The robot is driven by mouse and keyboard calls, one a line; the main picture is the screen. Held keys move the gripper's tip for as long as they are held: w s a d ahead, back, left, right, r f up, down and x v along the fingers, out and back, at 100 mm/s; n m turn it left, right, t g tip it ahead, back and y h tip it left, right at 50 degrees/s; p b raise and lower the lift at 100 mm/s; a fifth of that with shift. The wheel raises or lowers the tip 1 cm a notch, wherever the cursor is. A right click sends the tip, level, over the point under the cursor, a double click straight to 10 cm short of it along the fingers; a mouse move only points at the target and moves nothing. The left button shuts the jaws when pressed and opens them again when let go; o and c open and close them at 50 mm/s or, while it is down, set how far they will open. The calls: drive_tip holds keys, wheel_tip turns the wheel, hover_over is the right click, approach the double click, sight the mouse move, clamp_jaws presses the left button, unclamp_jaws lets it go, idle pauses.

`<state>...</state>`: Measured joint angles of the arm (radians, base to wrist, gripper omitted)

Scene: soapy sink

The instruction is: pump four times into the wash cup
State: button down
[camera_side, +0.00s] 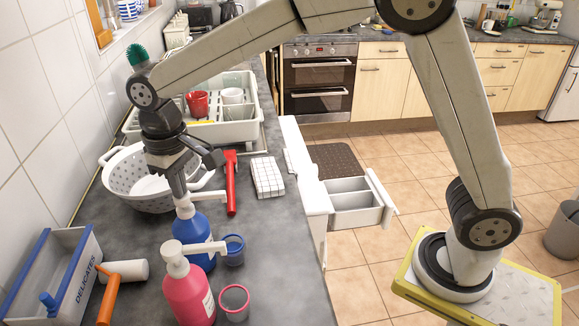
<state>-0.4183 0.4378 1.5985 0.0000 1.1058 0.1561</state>
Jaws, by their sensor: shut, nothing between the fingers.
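A blue pump bottle (197,236) with a white pump head stands on the dark counter, its nozzle pointing right. A pink pump bottle (190,298) with a white pump head stands nearer the camera. A small blue cup (234,251) stands just right of the blue bottle, and a small pink-rimmed cup (234,301) stands right of the pink bottle. Which cup is the wash cup I cannot tell. My gripper (181,194) is shut and empty, pointing down at the top of the blue bottle's pump head. Whether it touches the head is unclear.
A white colander (118,180) sits behind the gripper. A red-handled tool (231,185) and a checked cloth (267,177) lie to its right. A dish rack (238,128) stands farther back. A caddy (55,275) and an orange-handled tool (108,298) are at front left. Counter right of the cups is clear.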

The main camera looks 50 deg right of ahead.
drive_tip(key=shift+r, duration=1.55)
drive_tip(key=shift+r, duration=3)
drive_tip(key=s+d+f+m+t, duration=0.2)
drive_tip(key=s+d+f+m, duration=0.1)
drive_tip(key=s+d+f, duration=1.2)
drive_tip(key=d+f, duration=0.3)
drive_tip(key=d, duration=0.1)
drive_tip(key=shift+s+d+f+t, duration=0.25)
drive_tip(key=shift+s+f+t, duration=0.05)
drive_tip(key=shift+s+f, duration=0.05)
